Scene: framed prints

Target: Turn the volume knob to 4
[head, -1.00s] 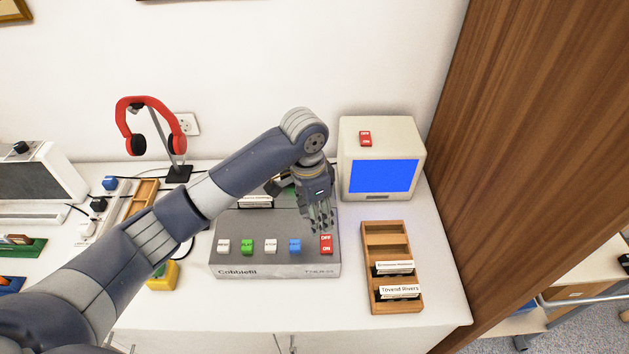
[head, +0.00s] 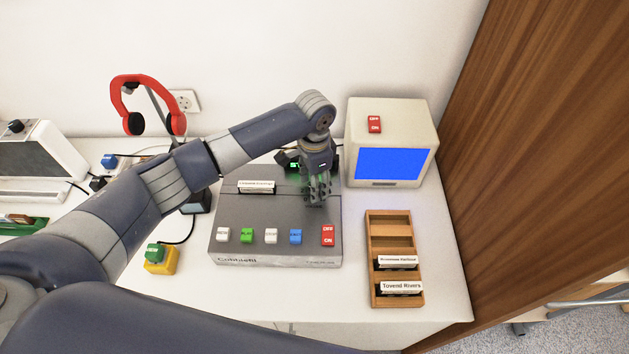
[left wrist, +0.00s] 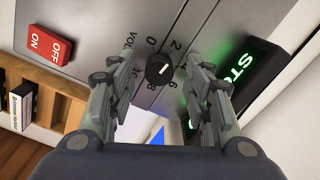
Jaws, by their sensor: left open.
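The volume knob (left wrist: 159,70) is a small round black dial with a white mark, seen in the left wrist view on the grey player (head: 277,212). My left gripper (head: 318,196) is over the back right of the player. In the left wrist view its open fingers (left wrist: 158,95) lie on either side of the knob, with no clear contact. In the head view the gripper hides the knob.
A green-lit display (left wrist: 233,75) stands close to one finger. A red OFF/ON switch (head: 328,235) and several coloured buttons sit along the player's front. A monitor (head: 392,143) stands behind right, a wooden cartridge rack (head: 393,254) to the right.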

